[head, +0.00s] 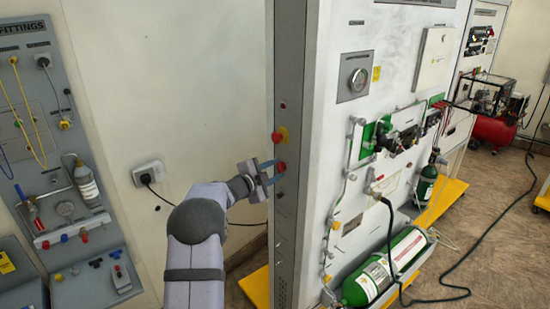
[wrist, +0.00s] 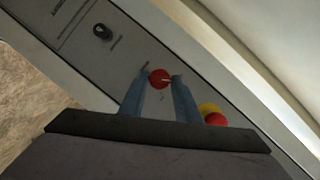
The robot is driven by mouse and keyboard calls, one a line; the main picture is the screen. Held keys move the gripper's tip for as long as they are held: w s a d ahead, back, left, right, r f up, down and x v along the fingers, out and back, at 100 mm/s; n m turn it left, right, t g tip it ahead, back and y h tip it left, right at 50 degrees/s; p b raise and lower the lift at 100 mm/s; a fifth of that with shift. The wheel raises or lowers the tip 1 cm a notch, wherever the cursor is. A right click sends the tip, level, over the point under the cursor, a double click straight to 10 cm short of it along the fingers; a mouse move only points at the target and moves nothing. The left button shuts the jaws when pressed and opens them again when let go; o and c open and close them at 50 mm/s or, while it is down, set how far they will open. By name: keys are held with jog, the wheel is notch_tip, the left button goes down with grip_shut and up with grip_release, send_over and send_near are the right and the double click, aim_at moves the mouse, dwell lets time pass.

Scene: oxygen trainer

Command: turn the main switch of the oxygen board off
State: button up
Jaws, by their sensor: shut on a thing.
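The main switch, a red round knob (head: 280,166), sits on the narrow grey side face of the oxygen board (head: 297,120). In the wrist view the red knob (wrist: 160,78) lies between the tips of my two blue-grey fingers. My gripper (head: 274,171) reaches the panel from the left and is shut on the red knob; its fingers (wrist: 161,82) stand one on each side of it. A pale mark crosses the knob, but its exact turn angle is too small to read with certainty.
A red mushroom button on a yellow base (head: 281,134) is just above the switch; it shows close to the right finger in the wrist view (wrist: 214,118). A black knob (wrist: 102,32) is on the same panel. A fittings board (head: 50,130) stands at left.

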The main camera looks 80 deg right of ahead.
jog(key=shift+r+n+y+p, duration=0.1)
jog(key=shift+n+y+p, duration=0.4)
jog(key=shift+n+p, duration=0.45)
jog(key=o, duration=1)
jog(key=shift+o, duration=0.2)
jog(key=shift+w, duration=0.1)
jog(key=shift+w+a+r+b, duration=0.1)
jog(key=shift+w+a+b, duration=0.35)
jog(key=shift+a+b, duration=0.15)
jog(key=shift+b+v, duration=1.35)
jog(key=shift+v, duration=1.55)
jog(key=shift+s, duration=0.1)
